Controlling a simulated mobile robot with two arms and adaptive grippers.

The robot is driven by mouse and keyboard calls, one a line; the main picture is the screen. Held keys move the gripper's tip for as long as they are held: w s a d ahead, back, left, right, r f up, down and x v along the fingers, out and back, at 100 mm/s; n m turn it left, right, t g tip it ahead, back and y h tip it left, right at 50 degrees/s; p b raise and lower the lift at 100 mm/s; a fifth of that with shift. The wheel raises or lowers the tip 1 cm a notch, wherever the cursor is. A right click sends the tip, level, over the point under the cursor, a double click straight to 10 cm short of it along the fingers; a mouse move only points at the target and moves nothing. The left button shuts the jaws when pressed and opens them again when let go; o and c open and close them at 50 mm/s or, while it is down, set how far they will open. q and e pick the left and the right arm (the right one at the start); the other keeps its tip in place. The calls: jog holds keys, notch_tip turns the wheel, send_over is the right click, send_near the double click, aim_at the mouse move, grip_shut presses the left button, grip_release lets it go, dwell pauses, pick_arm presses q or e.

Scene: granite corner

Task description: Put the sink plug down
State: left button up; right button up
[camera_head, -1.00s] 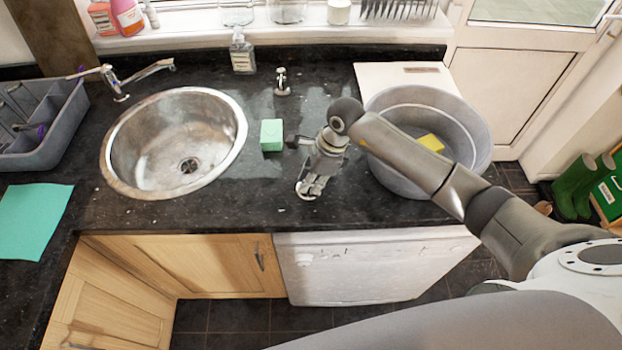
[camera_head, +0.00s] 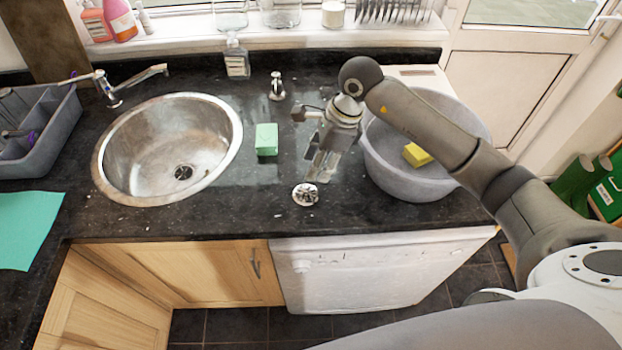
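The sink plug (camera_head: 305,194), a small round metal disc, lies flat on the dark granite worktop near its front edge, between the sink and the grey tub. My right gripper (camera_head: 320,172) is just above and slightly to the right of the plug, pointing down. Its fingers look apart with nothing between them, and the plug is clear of them. The round steel sink (camera_head: 215,150) is to the left, with its drain (camera_head: 183,172) uncovered. My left gripper is not in view.
A green sponge block (camera_head: 266,139) stands left of my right gripper. The grey tub (camera_head: 385,180) with a yellow sponge (camera_head: 417,154) in it is close on the right. A small metal fitting (camera_head: 277,86) and a soap bottle (camera_head: 237,60) stand behind. Worktop left of the plug is free.

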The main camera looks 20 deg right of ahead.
jog(key=shift+v, duration=1.85)
